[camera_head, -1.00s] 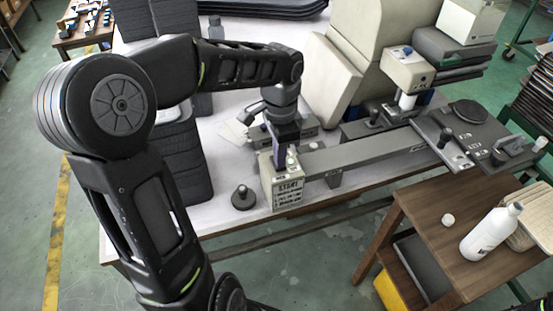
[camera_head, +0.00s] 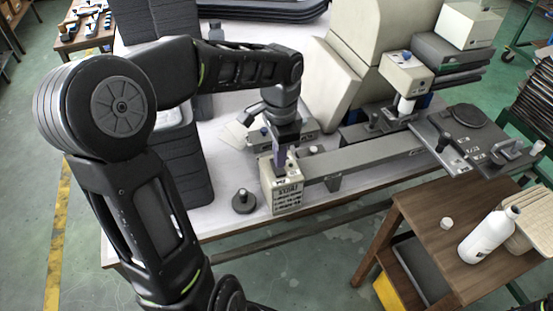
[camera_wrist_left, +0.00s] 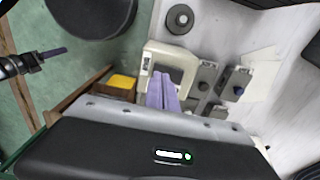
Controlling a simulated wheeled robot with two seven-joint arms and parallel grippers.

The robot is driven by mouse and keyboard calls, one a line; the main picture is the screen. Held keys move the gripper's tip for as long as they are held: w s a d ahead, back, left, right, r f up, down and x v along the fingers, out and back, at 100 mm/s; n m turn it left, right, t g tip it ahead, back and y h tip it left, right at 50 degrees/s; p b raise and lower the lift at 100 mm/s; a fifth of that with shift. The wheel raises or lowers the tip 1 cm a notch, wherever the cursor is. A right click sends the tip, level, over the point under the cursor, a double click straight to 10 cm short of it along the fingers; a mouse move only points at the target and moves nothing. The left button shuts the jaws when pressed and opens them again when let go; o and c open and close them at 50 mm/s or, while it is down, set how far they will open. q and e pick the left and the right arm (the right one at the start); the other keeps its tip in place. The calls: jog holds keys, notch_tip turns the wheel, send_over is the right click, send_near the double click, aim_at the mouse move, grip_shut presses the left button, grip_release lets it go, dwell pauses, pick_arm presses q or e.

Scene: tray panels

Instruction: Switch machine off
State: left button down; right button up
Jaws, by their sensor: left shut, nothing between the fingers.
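The machine's cream control box (camera_head: 287,194) stands at the table's front edge, with a lettered label on its front. In the left wrist view, the box (camera_wrist_left: 150,62) has a dark panel on its top. My left gripper (camera_head: 280,160) is shut and empty, its purple fingers pointing down at the box top. In the left wrist view, the fingertips (camera_wrist_left: 162,80) overlap the dark panel and hide part of it. I cannot tell whether they touch it. My right gripper (camera_wrist_left: 50,54) shows small at the left of the left wrist view; its jaw opening is unclear.
A grey beam (camera_head: 365,157) runs right from the box to the machine's plate. A round dark knob on a base (camera_head: 243,201) stands left of the box. Grey blocks with knobs (camera_wrist_left: 237,90) sit behind it. A wooden stand with a white bottle (camera_head: 490,236) is at the right.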

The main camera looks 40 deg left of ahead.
aim_at(280, 171)
pick_arm(q)
jog(key=shift+r+p, duration=1.75)
jog(key=shift+r, duration=0.75)
